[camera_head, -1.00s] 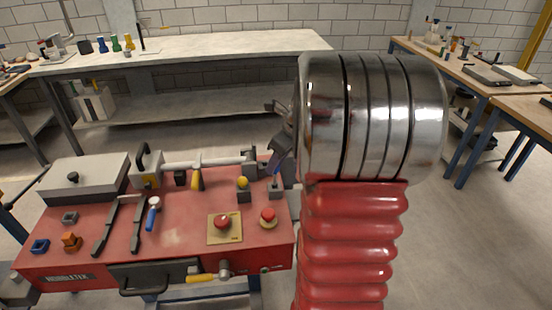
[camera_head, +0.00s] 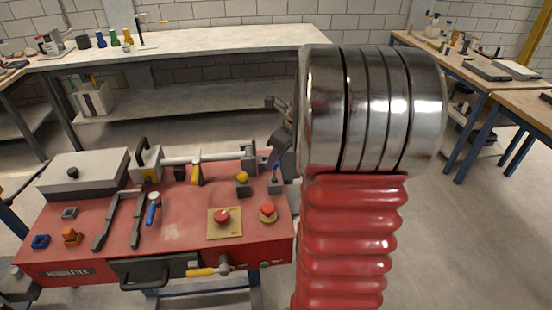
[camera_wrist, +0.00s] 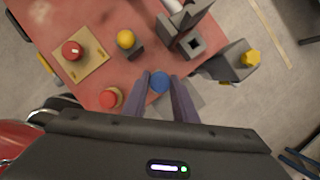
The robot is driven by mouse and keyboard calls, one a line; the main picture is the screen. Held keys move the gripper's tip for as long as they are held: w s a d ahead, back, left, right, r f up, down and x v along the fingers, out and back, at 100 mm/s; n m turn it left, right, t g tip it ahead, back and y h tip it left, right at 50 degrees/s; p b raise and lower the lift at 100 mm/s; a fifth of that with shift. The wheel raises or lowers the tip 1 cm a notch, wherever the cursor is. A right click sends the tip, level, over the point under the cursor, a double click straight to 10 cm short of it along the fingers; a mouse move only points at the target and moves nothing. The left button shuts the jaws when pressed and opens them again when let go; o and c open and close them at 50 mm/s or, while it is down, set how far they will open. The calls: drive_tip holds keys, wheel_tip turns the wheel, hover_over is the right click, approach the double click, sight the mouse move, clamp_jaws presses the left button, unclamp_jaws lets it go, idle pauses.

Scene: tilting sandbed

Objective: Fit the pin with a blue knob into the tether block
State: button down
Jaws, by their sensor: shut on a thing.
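The pin's round blue knob (camera_wrist: 160,82) sits between the two fingertips of my gripper (camera_wrist: 160,88) in the wrist view. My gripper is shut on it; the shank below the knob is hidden. In the head view my gripper (camera_head: 275,158) is at the right end of the red bench, just above a small dark grey block (camera_head: 275,187), which looks like the tether block. Grey surface shows under the fingers in the wrist view. I cannot tell whether the pin is in the block or above it.
Close by are a yellow-knobbed block (camera_wrist: 125,40), a red button (camera_wrist: 110,97), a red button on a yellow plate (camera_wrist: 73,51) and a bracket with a square hole (camera_wrist: 190,43). A yellow knob (camera_wrist: 251,58) stands past the bench edge.

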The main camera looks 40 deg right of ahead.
sight(276, 169)
drive_tip(key=shift+f, duration=2.25)
idle(0.8)
drive_tip(key=c, duration=0.9)
unclamp_jaws()
drive_tip(key=shift+r, duration=0.1)
drive_tip(key=shift+r, duration=3.9)
